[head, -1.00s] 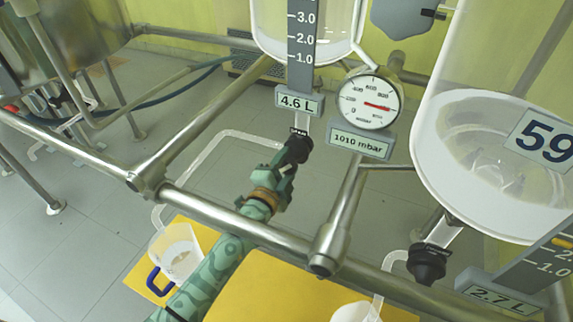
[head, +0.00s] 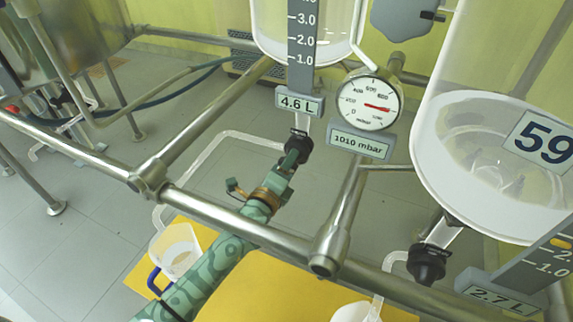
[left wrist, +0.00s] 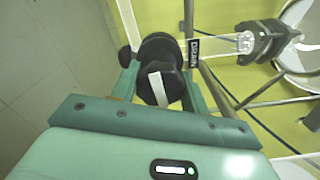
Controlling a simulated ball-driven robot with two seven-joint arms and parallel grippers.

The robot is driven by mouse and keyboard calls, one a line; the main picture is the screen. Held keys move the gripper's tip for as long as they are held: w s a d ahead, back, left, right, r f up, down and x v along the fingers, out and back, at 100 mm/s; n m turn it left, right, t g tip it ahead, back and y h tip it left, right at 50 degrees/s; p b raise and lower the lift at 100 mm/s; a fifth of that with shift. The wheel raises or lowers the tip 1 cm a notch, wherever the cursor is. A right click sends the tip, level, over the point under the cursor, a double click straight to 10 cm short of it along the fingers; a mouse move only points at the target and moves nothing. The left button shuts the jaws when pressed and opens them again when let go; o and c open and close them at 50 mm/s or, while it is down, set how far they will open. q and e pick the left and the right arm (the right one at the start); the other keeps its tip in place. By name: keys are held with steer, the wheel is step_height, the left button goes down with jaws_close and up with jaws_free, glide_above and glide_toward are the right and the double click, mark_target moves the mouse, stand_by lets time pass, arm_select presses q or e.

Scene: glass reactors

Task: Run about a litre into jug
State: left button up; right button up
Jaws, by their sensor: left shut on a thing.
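My left gripper (head: 287,165) is shut on the black drain valve knob (head: 299,146) under the middle glass vessel (head: 340,35). In the left wrist view the knob (left wrist: 160,82), with a white stripe on its face, sits between the green fingers. The vessel's label (head: 299,101) reads 4.6 L. A clear jug (head: 178,247) with a blue handle stands at lower left, under the bent outlet tube (head: 215,147). I cannot make out liquid in it. My right gripper is not in view.
A larger vessel (head: 470,140) at right has its own black valve (head: 427,264) and a 2.7 L label (head: 498,300). A second jug (head: 355,312) is cut off at the bottom. Steel rails (head: 235,222) cross in front. A gauge (head: 369,104) reads 1010 mbar.

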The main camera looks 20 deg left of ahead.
arm_select(q)
steer(key=shift+s+d+f+m, duration=0.1)
steer(key=shift+f+m, duration=0.15)
steer(key=shift+m, duration=0.05)
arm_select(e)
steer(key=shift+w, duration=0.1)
arm_select(q)
steer(key=o, duration=0.8)
steer(key=shift+c, duration=0.2)
steer(key=shift+o, duration=1.2)
steer(key=shift+r, duration=0.1)
steer(key=shift+s, duration=0.3)
steer(key=s+b, duration=0.1)
steer(key=s, duration=1.4)
steer(key=shift+s+a, duration=0.35)
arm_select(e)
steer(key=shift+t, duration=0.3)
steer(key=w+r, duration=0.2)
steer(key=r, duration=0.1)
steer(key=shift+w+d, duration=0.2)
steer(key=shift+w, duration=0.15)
